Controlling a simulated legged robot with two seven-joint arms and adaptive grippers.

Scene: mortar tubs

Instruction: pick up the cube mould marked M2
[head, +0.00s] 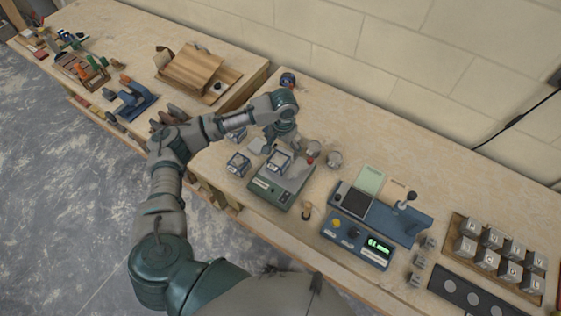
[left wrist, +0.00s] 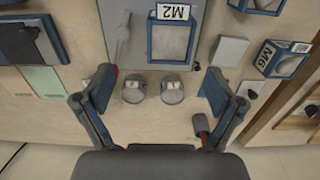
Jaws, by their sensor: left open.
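The cube mould M2 (left wrist: 172,36) is a blue-framed square box with a grey inside, its white label readable in the left wrist view. In the head view this mould (head: 279,160) sits on a green-and-grey device (head: 284,183). My left gripper (left wrist: 160,84) is open and empty in the left wrist view, its fingers spread, with M2 ahead of them. In the head view the left gripper (head: 288,138) hangs above and just behind the mould, partly hidden by its own wrist. My right gripper is not in view.
Mould M6 (left wrist: 282,59), another blue mould (left wrist: 257,6) and a grey plate (left wrist: 230,51) lie to the right in the wrist view. A lever device (head: 382,217) and several grey cubes (head: 488,258) stand right.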

